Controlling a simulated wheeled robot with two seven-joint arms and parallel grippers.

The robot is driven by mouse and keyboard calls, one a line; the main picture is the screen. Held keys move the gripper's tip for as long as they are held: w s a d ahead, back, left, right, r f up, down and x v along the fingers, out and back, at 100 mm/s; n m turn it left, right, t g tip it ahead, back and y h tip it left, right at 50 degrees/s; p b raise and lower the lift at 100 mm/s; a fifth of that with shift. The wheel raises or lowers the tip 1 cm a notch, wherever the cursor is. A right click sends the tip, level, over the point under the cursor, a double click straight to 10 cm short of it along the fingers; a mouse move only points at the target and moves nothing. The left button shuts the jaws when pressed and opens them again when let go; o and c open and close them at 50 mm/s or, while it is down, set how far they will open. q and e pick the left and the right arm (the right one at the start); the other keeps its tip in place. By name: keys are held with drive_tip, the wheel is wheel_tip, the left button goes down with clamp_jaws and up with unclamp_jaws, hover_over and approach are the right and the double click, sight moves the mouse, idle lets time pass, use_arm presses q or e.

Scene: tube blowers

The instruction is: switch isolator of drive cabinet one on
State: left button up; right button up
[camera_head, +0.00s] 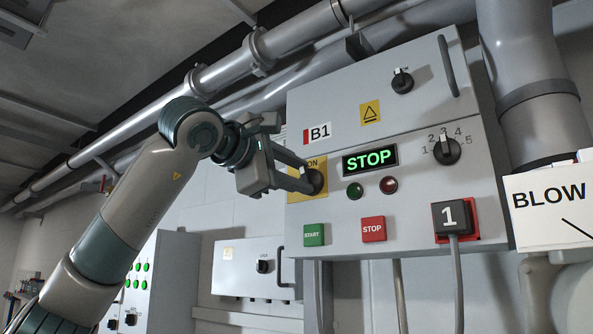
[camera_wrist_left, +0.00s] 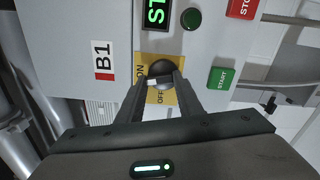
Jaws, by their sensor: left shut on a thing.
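The drive cabinet (camera_head: 420,118) is a grey box labelled B1 (camera_head: 317,132), with a display (camera_head: 370,160) reading STOP in green. Its isolator is a dark round knob (camera_head: 316,181) on a yellow plate with ON showing at its top. In the left wrist view the isolator knob (camera_wrist_left: 161,70) sits between ON and OFF lettering, with a light mark across it. My left gripper (camera_head: 303,183) reaches it from the left and is shut on the knob; its fingers also show in the left wrist view (camera_wrist_left: 159,86). The fingers hide part of the knob. My right gripper is not in view.
Below the display are a green START button (camera_head: 314,235), a red STOP button (camera_head: 373,229) and a plug marked 1 (camera_head: 451,217). A selector knob (camera_head: 446,151) is at right. Pipes (camera_head: 250,52) run overhead.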

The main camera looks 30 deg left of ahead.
use_arm(q)
drive_tip(key=shift+d+m+p, duration=0.1)
drive_tip(key=shift+m+p, duration=0.25)
drive_tip(key=shift+m, duration=0.95)
drive_tip(key=shift+f, duration=0.1)
drive_tip(key=o, duration=1)
drive_tip(key=shift+o, duration=0.2)
drive_tip(key=shift+s, duration=0.1)
drive_tip(key=shift+s+b, duration=0.4)
drive_tip(key=shift+s, duration=0.15)
drive_tip(key=s+a+b, duration=0.2)
drive_tip(key=s+b, duration=0.4)
drive_tip(key=s, duration=1)
drive_tip(key=shift+a, duration=0.2)
